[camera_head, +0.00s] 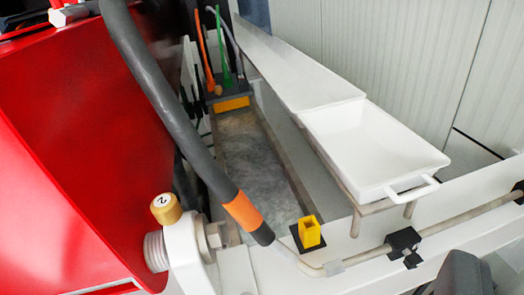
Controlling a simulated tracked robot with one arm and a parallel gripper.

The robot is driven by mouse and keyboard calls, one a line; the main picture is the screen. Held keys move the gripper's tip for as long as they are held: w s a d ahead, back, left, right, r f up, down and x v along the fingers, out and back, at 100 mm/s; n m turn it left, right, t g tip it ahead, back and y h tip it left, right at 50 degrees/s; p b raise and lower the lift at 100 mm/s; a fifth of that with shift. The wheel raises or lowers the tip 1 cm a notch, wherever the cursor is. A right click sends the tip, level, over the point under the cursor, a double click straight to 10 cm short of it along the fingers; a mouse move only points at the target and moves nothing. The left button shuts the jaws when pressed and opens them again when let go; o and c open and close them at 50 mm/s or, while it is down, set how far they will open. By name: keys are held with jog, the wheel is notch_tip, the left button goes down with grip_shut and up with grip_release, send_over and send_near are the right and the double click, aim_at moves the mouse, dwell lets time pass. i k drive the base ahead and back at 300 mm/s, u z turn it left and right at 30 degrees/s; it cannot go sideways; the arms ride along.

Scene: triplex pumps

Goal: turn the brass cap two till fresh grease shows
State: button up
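No grease is visible around the cap. A dark grey rounded part (466,274) is cut off by the bottom edge at lower right. It may belong to my gripper, but I cannot be sure. No fingertips are visible, and nothing is touching the cap.
A large red housing (75,150) fills the left. A thick grey hose (165,100) with an orange band passes just right of the cap. A white tray (365,148) stands at right on a rail. A yellow block (309,231) and a thin pipe (450,224) lie along the white beam.

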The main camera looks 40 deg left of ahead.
aim_at(166, 207)
jog(key=u, duration=1.8)
jog(key=k, duration=1.35)
jog(key=z, duration=1.2)
jog(key=i, duration=1.05)
